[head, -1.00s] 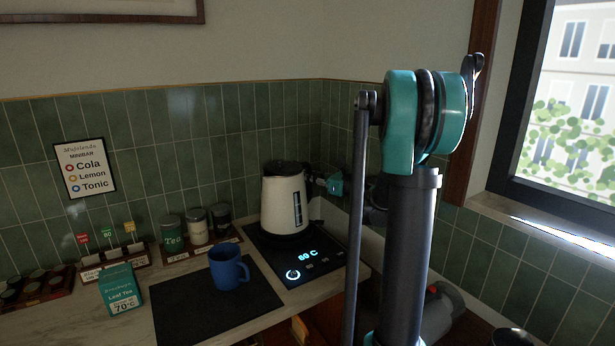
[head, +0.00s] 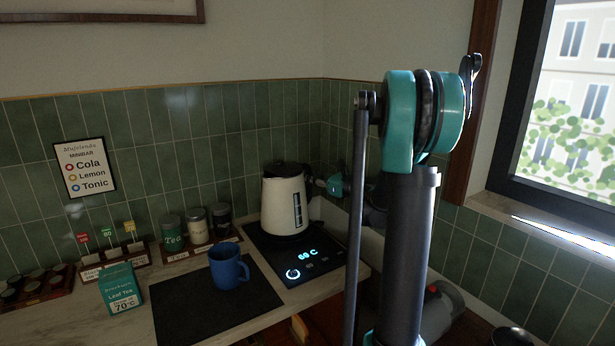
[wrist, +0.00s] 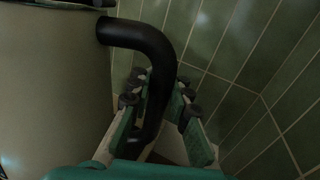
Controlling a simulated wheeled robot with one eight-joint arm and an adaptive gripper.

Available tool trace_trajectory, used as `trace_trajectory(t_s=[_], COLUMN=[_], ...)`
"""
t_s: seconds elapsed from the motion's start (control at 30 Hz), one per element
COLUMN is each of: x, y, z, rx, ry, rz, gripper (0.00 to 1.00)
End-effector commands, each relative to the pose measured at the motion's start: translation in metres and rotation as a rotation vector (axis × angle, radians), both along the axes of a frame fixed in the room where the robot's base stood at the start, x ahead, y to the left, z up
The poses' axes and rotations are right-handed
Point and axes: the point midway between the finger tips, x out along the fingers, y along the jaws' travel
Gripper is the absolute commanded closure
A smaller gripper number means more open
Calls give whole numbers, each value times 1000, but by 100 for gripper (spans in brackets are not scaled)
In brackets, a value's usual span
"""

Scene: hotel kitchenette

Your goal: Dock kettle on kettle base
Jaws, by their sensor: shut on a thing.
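The white kettle (head: 284,202) with a dark lid stands upright at the black kettle base (head: 262,238), whose lit panel reads 60 C. I cannot tell from here whether its bottom is fully seated. My gripper (head: 336,184) is at the kettle's right side, partly hidden by my own arm in the head view. In the wrist view, my gripper (wrist: 160,112) has its fingers on both sides of the black kettle handle (wrist: 158,60) and is shut on it. The kettle body (wrist: 50,90) fills the left of that view.
A blue mug (head: 228,268) stands on a dark mat (head: 185,308) left of the base. Several canisters (head: 197,226) stand behind it. A teal tea box (head: 120,288) is at the left. Tiled walls (head: 250,120) close in behind the kettle.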

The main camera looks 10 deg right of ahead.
Motion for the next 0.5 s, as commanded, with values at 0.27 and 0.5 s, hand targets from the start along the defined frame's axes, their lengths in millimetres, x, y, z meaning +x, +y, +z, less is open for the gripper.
trace_trajectory(t_s=[0.27, 0.5], x=[0, 0], y=[0, 0], z=[-3, -5], rx=[4, 2], ry=[1, 1], rz=[0, 0], gripper=[100, 73])
